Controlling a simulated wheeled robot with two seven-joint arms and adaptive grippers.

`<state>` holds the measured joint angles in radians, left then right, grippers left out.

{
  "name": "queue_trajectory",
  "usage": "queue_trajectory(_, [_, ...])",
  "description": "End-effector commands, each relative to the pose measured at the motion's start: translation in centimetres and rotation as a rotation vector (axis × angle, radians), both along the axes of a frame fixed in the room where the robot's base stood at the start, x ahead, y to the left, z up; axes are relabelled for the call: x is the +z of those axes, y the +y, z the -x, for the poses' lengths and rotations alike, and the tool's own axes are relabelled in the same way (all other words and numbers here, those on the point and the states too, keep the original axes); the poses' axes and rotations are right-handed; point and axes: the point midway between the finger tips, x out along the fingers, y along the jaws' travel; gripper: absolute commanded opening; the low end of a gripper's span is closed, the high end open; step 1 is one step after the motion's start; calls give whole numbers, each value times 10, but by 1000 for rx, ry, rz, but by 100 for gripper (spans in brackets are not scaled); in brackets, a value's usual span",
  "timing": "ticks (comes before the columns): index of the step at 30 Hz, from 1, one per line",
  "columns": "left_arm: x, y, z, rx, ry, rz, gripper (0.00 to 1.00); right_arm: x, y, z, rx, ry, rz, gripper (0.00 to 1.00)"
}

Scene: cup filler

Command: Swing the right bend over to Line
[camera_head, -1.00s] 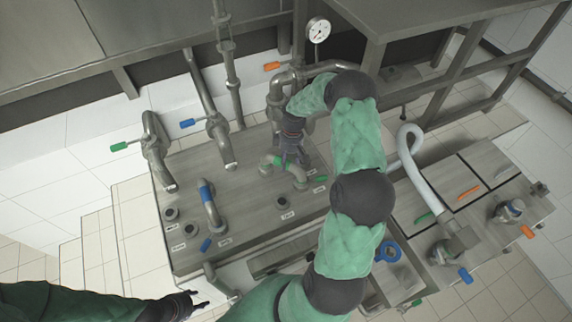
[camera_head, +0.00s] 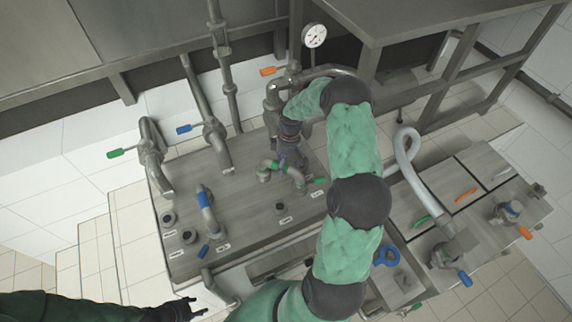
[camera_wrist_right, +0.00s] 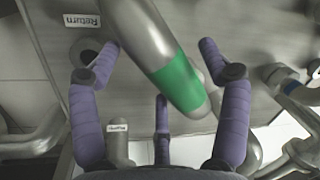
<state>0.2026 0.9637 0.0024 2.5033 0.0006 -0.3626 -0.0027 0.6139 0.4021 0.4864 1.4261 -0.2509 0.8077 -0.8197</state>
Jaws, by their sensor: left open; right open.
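The right bend is a grey curved pipe with a green band (camera_head: 270,163), standing on the steel panel (camera_head: 240,200). It also shows in the right wrist view, where the green-banded pipe (camera_wrist_right: 180,82) crosses diagonally. My right gripper (camera_head: 289,160) hangs over the bend. Its purple fingers (camera_wrist_right: 160,55) are open, spread on both sides of the pipe; I cannot tell if they touch it. The left bend with a blue band (camera_head: 204,198) stands further left. My left gripper (camera_head: 192,306) is open and empty, low at the left.
Open ports (camera_head: 281,208) with small labels sit on the panel. Valves with green (camera_head: 115,153), blue (camera_head: 184,129) and orange (camera_head: 268,71) handles line the back. A gauge (camera_head: 314,35) stands behind my right arm. A white hose (camera_head: 424,178) curves at the right.

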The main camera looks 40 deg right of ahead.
Motion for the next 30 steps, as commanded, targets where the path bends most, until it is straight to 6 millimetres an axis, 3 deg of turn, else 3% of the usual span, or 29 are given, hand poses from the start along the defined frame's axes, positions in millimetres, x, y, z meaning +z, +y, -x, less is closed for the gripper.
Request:
queue_trajectory(8, [0, 0, 0, 0, 0, 0, 47, 19, -4, -2, 0, -3, 2, 77])
queue_trajectory(21, [0, 0, 0, 0, 0, 0, 47, 99, -19, -9, 0, -3, 2, 77])
queue_trajectory(30, [0, 0, 0, 0, 0, 0, 47, 117, -22, -9, 0, 0, -1, 77])
